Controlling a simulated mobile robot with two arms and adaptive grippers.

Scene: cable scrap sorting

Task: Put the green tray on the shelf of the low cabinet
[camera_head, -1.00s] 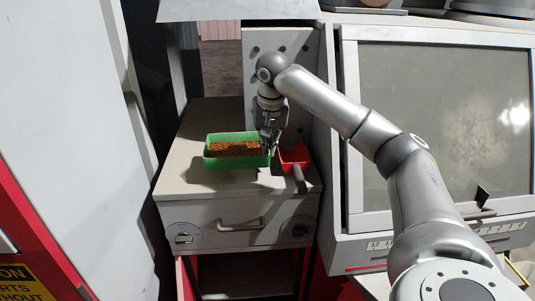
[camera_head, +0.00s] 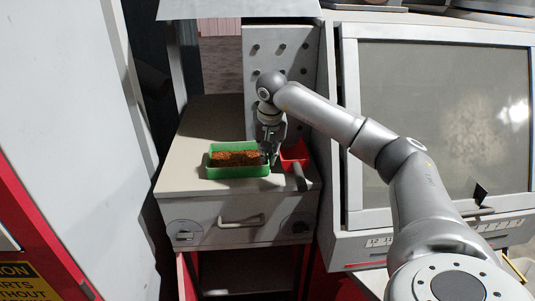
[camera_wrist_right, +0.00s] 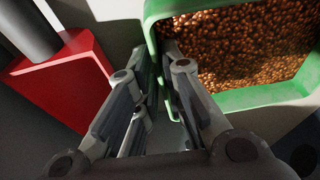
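The green tray (camera_head: 238,173), full of copper-coloured granules, sits level on, or just above, the grey top of the low cabinet (camera_head: 190,150). It also shows in the right wrist view (camera_wrist_right: 262,97). My right gripper (camera_head: 268,152) reaches down at the tray's right end. In the wrist view, its fingers (camera_wrist_right: 155,60) lie on either side of the tray's end wall, one inside and one outside, and look closed on it. The fingertips are partly hidden by the wall. My left gripper is not in view.
A perforated panel (camera_head: 285,50) rises behind. A large screen cabinet (camera_head: 440,120) stands right. The cabinet top is clear left of the tray.

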